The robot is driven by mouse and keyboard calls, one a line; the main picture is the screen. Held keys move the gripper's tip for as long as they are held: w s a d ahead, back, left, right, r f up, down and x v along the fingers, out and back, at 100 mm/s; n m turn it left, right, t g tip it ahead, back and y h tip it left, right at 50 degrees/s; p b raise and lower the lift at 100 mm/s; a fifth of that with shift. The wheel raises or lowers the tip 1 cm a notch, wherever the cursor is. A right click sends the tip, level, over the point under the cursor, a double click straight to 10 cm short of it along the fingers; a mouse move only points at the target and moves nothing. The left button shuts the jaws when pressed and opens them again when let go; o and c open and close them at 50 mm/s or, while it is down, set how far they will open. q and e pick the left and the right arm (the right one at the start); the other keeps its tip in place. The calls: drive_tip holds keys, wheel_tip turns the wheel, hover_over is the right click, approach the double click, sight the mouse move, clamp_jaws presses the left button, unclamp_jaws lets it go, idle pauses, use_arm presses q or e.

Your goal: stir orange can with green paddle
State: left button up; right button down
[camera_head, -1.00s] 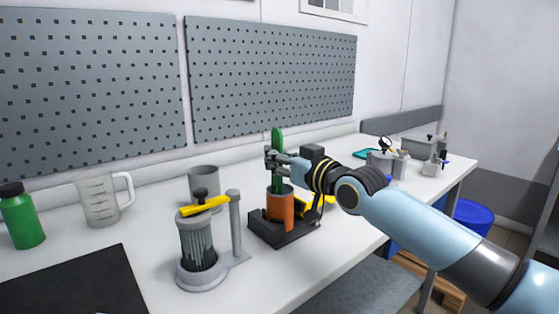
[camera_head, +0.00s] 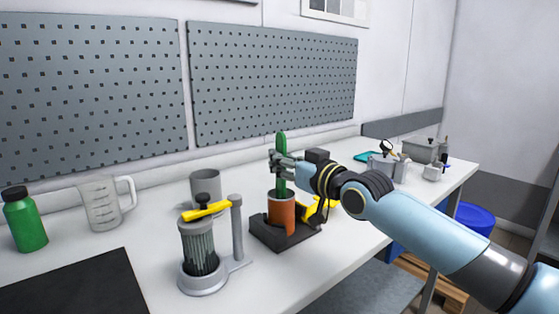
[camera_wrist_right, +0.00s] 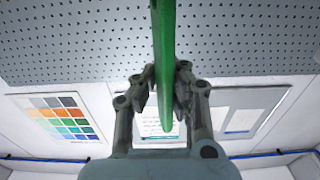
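The orange can (camera_head: 281,216) stands upright in a dark holder (camera_head: 270,236) on the white table. The green paddle (camera_head: 282,144) stands nearly upright above the can, and its lower end goes into the can's open top. How deep it reaches is hidden by the can wall. My right gripper (camera_head: 279,164) is shut on the paddle's upper part, just above the can. In the right wrist view the paddle (camera_wrist_right: 165,60) runs between the two fingers (camera_wrist_right: 166,92). My left gripper is not in view.
A grey cylinder device with a post and yellow handle (camera_head: 205,211) stands left of the holder. A grey mug (camera_head: 205,178), a clear jug (camera_head: 103,205) and a green bottle (camera_head: 25,222) stand farther left. Pots (camera_head: 425,149) are at the far right. A dark mat (camera_head: 80,285) lies front left.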

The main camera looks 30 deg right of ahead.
drive_tip(key=shift+r, duration=0.1)
wheel_tip(320, 180, up, 13)
drive_tip(key=p, duration=1.2)
